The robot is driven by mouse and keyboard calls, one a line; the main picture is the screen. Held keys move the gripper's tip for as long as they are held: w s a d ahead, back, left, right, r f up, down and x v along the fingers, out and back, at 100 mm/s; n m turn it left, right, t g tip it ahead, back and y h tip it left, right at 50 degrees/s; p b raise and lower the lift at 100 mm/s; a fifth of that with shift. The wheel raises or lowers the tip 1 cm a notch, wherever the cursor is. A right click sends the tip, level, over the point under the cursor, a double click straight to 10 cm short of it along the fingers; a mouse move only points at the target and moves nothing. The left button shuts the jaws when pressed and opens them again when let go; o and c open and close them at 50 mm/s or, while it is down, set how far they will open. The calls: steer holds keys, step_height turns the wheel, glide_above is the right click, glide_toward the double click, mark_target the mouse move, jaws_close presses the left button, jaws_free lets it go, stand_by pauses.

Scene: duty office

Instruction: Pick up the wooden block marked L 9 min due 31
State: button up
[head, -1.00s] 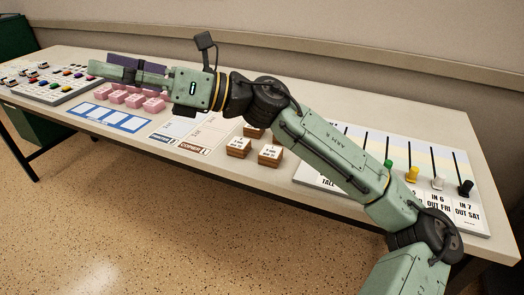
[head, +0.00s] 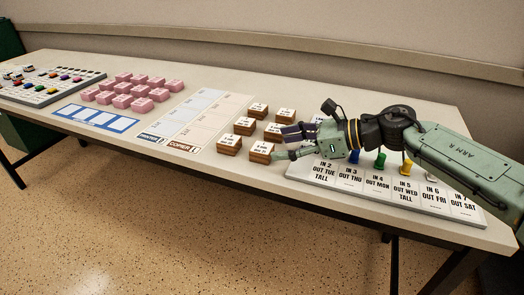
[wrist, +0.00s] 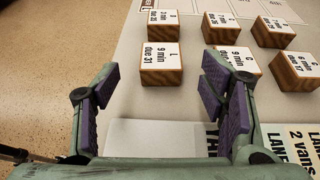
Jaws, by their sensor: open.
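The wooden block marked L 9 min due 31 (wrist: 160,62) has a white label on top and brown sides. In the head view this block (head: 261,153) stands at the front of the block group, nearest my gripper. My gripper (head: 285,145) is low over the left end of the numbered board, pointing left. In the wrist view my gripper (wrist: 160,84) is open and empty, its purple pads spread to either side, with the block ahead between their lines. The right finger is close to the neighbouring G 9 min block (wrist: 233,60).
Other labelled wooden blocks (head: 229,145) stand close behind and to the left. The numbered board (head: 350,184) with coloured pegs lies under my arm. Pink blocks (head: 131,92) and a blue-framed card (head: 95,118) are farther left. The table's front edge is near the block.

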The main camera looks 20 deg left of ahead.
mark_target(264, 147)
steer(key=shift+p+x, duration=0.7)
steer(key=shift+x, duration=1.95)
steer(key=shift+w+f, duration=0.1)
steer(key=c, duration=1.2)
steer(key=shift+c, duration=0.2)
